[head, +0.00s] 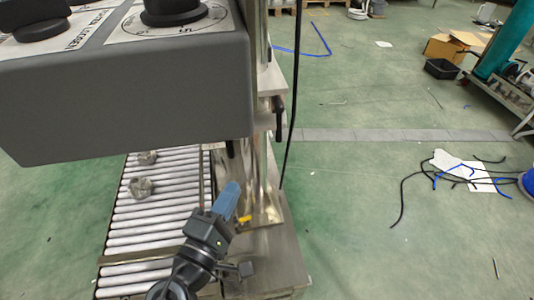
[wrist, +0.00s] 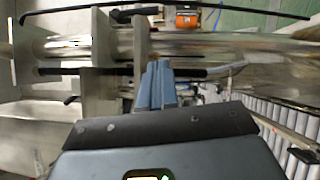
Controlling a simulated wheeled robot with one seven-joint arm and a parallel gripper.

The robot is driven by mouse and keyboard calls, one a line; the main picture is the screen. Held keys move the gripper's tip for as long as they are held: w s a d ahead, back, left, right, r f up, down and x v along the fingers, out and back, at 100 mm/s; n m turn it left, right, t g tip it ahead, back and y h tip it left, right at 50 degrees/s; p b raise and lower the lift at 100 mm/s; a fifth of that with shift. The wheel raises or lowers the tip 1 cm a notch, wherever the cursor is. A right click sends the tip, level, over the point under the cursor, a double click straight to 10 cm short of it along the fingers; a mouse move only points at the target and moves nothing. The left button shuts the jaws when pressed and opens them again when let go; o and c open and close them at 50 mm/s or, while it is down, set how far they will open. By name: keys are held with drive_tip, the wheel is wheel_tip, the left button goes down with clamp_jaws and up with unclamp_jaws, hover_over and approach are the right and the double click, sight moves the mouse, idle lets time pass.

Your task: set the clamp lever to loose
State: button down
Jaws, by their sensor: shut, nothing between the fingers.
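A black lever (head: 279,108) hangs at the right side of a bracket on the metal column. A second short black handle (head: 230,148) shows just under the grey box. I cannot tell for certain which is the clamp lever, and I see no readable loose marking by either. My gripper (head: 231,190) has blue fingers, shut and empty, below the bracket and in front of the column. In the wrist view the shut fingers (wrist: 157,82) point at the column, close to a black bar (wrist: 190,72). A black lever (wrist: 135,13) lies near the top edge there. Contact cannot be told.
A large grey box (head: 130,100) with black knobs overhangs the upper left. A roller conveyor (head: 150,225) with small grey parts runs below it. A black cable (head: 292,100) hangs right of the column (head: 262,170). Green floor on the right is mostly open, with loose cables (head: 465,175).

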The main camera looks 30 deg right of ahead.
sight(279, 126)
drive_tip(key=s+d+p+x, duration=0.1)
drive_tip(key=s+x, duration=0.1)
drive_tip(key=x, duration=1.1)
drive_tip(key=shift+d, duration=0.3)
drive_tip(key=shift+s, duration=0.1)
drive_tip(key=shift+d+f, duration=0.1)
drive_tip(key=shift+d+n+t+b, duration=0.15)
drive_tip(key=shift+n+t+b, duration=0.15)
drive_tip(key=shift+n+b, duration=0.1)
